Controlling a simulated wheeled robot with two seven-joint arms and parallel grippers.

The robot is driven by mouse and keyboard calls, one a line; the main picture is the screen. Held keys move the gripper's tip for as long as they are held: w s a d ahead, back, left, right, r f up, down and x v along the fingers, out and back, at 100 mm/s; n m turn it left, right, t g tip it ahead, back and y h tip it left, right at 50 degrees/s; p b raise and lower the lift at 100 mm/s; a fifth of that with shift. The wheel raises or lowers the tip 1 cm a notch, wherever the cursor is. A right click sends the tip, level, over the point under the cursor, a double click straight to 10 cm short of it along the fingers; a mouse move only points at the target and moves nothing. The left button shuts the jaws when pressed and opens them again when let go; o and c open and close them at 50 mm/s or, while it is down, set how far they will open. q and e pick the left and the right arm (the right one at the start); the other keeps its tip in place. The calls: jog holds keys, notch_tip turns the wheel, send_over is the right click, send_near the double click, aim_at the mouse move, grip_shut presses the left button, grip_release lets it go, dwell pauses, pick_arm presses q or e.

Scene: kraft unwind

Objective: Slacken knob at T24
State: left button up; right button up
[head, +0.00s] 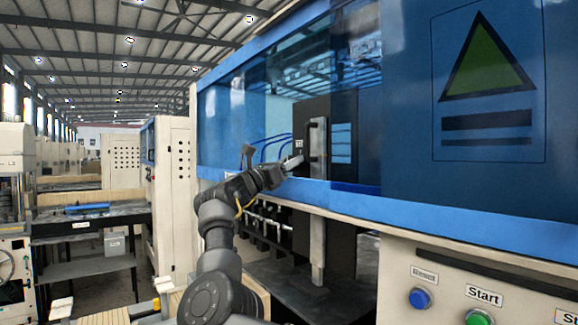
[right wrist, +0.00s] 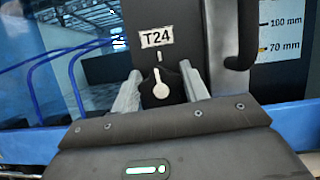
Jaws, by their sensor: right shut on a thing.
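In the right wrist view, a black knob with a pale pointer (right wrist: 160,86) sits below a white T24 label (right wrist: 156,37) on a dark panel. The pointer's narrow end points up, close to a short pale mark under the label. My right gripper (right wrist: 161,84) has one finger on each side of the knob and is shut on it. In the head view my right gripper (head: 293,162) reaches the dark panel (head: 312,125) inside the blue machine; the knob is too small to tell there. My left gripper is not in view.
Blue hoses (right wrist: 75,75) curve on the left. A blue machine frame (head: 340,197) runs below the opening. Blue (head: 419,298) and green (head: 479,317) buttons are at lower right.

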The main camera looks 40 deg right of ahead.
jog(key=n+t+b, duration=0.2)
jog(key=n, duration=0.2)
jog(key=shift+w+f, duration=0.1)
jog(key=shift+a+r+n+t+y+b, duration=0.1)
jog(key=shift+n+t+y+b, duration=0.15)
jog(key=shift+n+t, duration=0.65)
jog(key=shift+r+n+t+y+b, duration=0.1)
jog(key=shift+n+t+y+b, duration=0.2)
jog(key=shift+n, duration=1.2)
jog(key=o, duration=1)
jog(key=shift+w+f, duration=0.1)
jog(key=shift+d, duration=0.2)
jog(key=shift+a, duration=0.1)
jog(key=shift+a+f+b, duration=0.2)
jog(key=shift+b, duration=0.1)
jog(key=b+v, duration=0.5)
jog(key=v, duration=0.5)
